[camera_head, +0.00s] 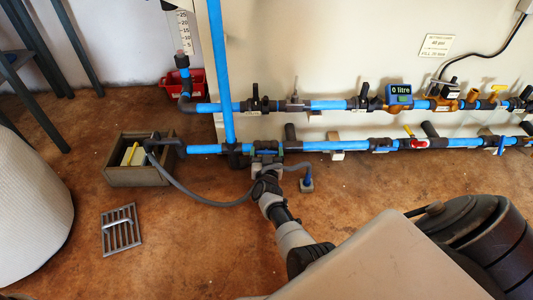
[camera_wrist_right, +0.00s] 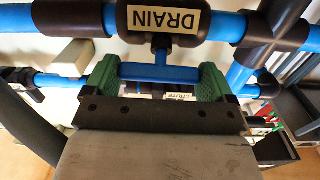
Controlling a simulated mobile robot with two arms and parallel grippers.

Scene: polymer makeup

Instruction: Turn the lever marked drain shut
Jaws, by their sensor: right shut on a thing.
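The drain valve (camera_wrist_right: 205,22) is a dark body on the blue pipe, with a label reading DRAIN, upside down in the right wrist view. In the head view the right gripper (camera_head: 267,172) is at the lower pipe, just below the valve (camera_head: 266,149), and hides the lever. My left gripper is out of view.
Other valves and a blue meter (camera_head: 398,93) reading 0 litre line the pipes to the right. A grey hose (camera_head: 205,201) loops near the gripper. A box (camera_head: 140,177), a floor grate (camera_head: 121,229) and a red bin (camera_head: 196,84) are at left. Open floor lies in front.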

